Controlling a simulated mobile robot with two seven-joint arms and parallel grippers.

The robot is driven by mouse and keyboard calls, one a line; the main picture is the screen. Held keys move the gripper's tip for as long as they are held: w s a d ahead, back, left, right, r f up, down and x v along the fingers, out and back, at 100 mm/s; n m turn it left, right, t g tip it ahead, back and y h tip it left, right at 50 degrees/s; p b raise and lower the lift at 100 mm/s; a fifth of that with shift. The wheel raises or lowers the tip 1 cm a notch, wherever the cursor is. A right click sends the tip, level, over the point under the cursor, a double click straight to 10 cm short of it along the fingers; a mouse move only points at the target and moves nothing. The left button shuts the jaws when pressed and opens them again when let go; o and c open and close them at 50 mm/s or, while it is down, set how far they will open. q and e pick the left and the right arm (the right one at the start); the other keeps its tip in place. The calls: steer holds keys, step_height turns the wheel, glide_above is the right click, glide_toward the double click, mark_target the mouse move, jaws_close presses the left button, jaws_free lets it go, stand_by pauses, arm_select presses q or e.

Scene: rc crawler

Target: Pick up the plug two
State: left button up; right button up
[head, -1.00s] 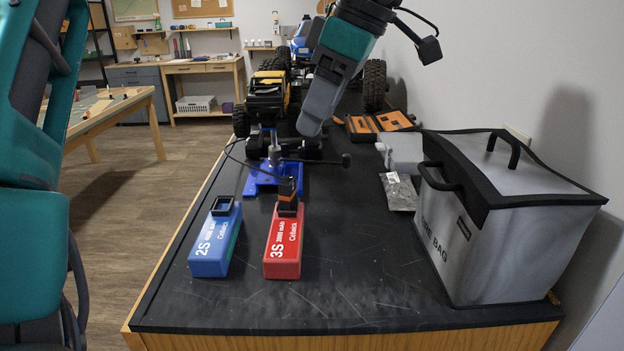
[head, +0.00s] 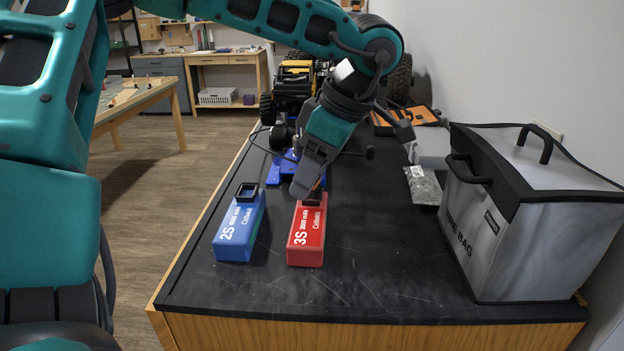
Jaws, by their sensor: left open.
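A red battery (head: 306,240) marked 3S and a blue battery (head: 238,230) marked 2S lie side by side on the black bench top. The blue one has a black square frame (head: 247,191) at its far end. A dark plug (head: 313,200) is at the far end of the red battery, mostly hidden behind my gripper; I cannot tell which part is plug two. My left gripper (head: 306,190) is open, pointing down over the plug. Whether its fingers are around or only in front of the plug is unclear. My right gripper is not in view.
A grey lidded bag (head: 525,235) stands at the right. A silver pouch (head: 423,185) lies beside it. A yellow crawler (head: 292,88) and a blue stand (head: 283,172) are behind the batteries. The near bench top is clear.

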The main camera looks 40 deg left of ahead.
arm_select(q)
steer(key=shift+f, duration=0.1)
steer(key=c, duration=1.1)
